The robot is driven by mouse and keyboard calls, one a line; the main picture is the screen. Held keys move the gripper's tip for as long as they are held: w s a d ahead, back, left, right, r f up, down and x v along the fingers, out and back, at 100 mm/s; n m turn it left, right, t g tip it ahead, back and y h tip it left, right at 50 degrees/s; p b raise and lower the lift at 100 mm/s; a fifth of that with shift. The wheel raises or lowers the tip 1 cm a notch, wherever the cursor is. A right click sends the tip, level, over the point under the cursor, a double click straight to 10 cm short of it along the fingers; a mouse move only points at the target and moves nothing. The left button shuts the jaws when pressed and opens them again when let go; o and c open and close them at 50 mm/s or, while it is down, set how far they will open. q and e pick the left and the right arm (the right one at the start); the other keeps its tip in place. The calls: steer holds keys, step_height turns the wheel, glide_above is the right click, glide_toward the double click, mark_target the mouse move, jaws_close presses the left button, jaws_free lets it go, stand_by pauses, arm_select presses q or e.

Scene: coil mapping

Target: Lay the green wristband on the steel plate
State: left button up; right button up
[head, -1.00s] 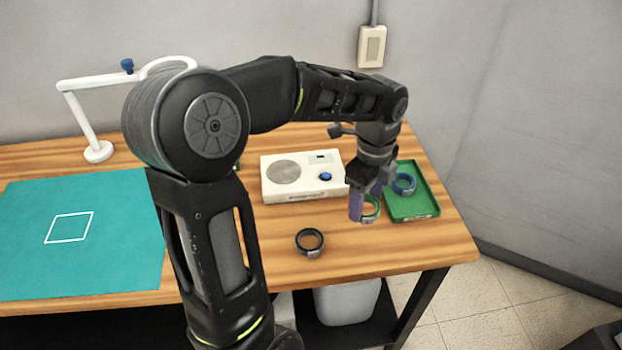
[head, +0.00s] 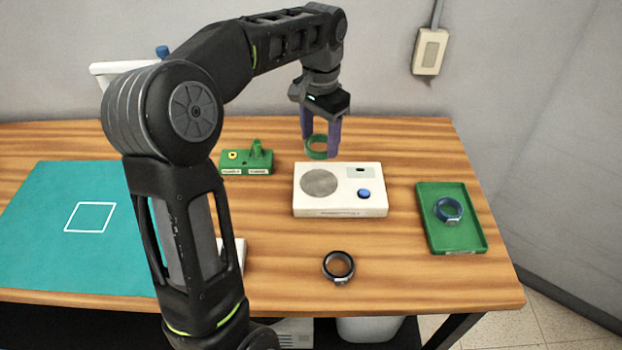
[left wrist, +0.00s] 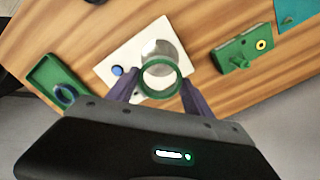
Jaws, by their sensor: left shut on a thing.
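My left gripper (head: 320,148) is shut on the green wristband (head: 316,154) and holds it in the air, above and behind the white device. The steel plate (head: 320,183) is a bare grey disc on the left part of the white device's top. In the left wrist view the green wristband (left wrist: 144,88) is between the two fingers, and the steel plate (left wrist: 160,47) shows beyond and partly through the ring. My right gripper is not in view.
The white device (head: 340,212) has a blue knob (head: 364,194). A green fixture (head: 235,168) stands behind left. A black wristband (head: 339,266) lies in front. A green tray (head: 462,240) at right holds a blue wristband (head: 448,210). A teal mat (head: 50,220) lies left.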

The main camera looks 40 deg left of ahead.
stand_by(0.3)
arm_select(q)
glide_above(319, 182)
steer(key=shift+f+p, duration=0.3)
steer(key=shift+f, duration=2.85)
steer(key=shift+f+p, duration=0.3)
steer(key=shift+f, duration=1.55)
steer(key=shift+f, duration=0.2)
steer(key=o, duration=1.3)
